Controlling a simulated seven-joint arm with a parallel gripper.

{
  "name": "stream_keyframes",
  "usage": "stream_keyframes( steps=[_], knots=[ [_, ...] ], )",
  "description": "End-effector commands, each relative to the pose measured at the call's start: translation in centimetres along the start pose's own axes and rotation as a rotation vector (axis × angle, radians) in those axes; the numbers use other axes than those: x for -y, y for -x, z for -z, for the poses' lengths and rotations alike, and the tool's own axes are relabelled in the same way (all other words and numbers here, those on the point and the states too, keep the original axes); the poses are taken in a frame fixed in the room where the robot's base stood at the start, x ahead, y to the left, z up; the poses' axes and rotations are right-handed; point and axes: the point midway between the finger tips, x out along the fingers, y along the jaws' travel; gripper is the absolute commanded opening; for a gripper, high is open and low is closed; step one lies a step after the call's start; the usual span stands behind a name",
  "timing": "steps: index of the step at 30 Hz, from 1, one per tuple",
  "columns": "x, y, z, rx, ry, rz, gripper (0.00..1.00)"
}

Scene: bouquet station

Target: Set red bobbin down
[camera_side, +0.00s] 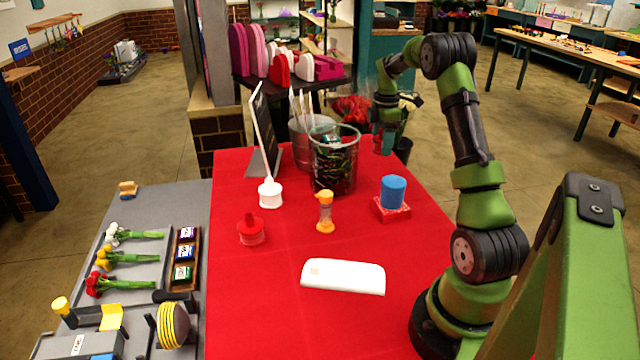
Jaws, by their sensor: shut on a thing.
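My gripper (384,124) points down above the far right part of the red table. It is shut on a small cylinder-like thing with red on it (383,144), which looks like the red bobbin. It is small in the picture, and the fingers partly hide it. I cannot tell whether its lower end touches the cloth.
A clear bucket of dark stems (333,165) stands left of my gripper. The red cloth (420,250) is bare at the right.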

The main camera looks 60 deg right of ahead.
Motion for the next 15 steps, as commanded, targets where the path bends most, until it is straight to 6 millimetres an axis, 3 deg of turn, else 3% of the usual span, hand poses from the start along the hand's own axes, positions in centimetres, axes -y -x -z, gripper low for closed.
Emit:
stream_keyframes(
  steps=[9, 15],
  knots=[
    [0.1, -5.7, 0.0, 0.0, 0.0, 0.002, 0.31],
    [0.0, -7.4, 0.0, 0.0, 0.0, 0.0, 0.31]
  ],
)
